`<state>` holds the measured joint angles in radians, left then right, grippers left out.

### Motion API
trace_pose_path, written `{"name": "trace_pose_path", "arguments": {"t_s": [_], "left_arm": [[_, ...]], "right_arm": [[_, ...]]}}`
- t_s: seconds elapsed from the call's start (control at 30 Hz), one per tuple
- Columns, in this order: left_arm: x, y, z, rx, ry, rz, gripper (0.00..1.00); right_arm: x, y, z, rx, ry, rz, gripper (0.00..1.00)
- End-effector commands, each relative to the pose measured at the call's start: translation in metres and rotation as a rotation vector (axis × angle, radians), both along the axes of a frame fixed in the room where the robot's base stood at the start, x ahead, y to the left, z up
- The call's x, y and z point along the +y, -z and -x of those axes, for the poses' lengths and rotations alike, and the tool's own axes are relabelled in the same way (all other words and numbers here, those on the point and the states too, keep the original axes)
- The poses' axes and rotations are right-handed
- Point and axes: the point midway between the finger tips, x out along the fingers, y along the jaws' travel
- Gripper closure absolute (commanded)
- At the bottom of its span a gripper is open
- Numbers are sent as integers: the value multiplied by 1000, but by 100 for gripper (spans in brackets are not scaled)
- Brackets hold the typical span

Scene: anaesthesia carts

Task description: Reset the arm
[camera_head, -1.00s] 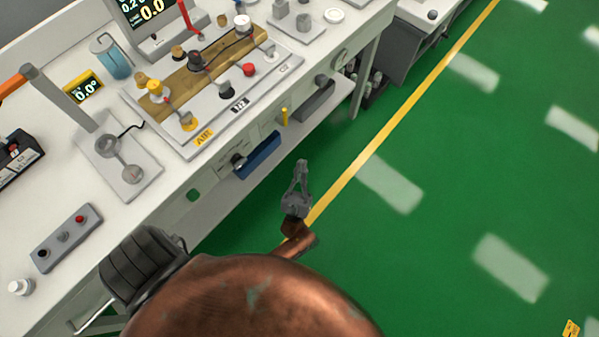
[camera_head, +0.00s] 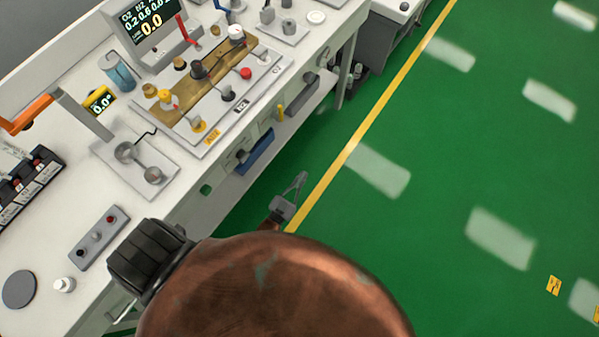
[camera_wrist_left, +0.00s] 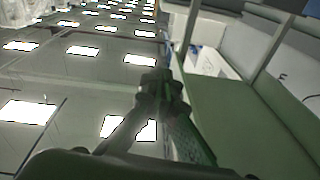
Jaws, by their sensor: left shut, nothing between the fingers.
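My left gripper (camera_head: 299,181) is beyond my copper-coloured arm, over the green floor beside the front of the white cart (camera_head: 68,218). Its fingers are together with nothing between them. It also shows in the left wrist view (camera_wrist_left: 160,84), where the fingers meet in the middle of the picture. The gripper is apart from the cart and its contents. My arm hides part of the floor and the cart's near corner. My right gripper is in neither view.
The cart top carries a monitor (camera_head: 148,27), a valve panel (camera_head: 207,90), a blue canister (camera_head: 117,72) and a grey switch box (camera_head: 99,237). The green floor to the right is open, with a yellow line (camera_head: 375,112).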

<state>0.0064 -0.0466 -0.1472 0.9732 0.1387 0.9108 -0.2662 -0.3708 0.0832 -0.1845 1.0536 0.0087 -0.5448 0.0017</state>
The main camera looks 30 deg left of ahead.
Motion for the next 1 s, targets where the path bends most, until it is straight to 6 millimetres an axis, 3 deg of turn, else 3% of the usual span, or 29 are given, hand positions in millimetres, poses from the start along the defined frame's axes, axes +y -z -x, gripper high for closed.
{"name": "trace_pose_path", "arguments": {"t_s": [0.43,0.57,0.67,0.77,0.9,1.0], "left_arm": [[1,11,6,44,9,-2,100],[4,43,21,158,25,-4,100],[9,93,50,340,47,-5,100],[16,149,95,558,65,-5,100],[30,214,173,854,72,-4,100],[42,249,236,1057,66,-6,100]], "right_arm": [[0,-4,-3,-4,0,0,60],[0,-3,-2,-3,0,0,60],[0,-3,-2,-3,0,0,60],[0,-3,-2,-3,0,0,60],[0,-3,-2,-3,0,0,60],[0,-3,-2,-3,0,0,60]]}}
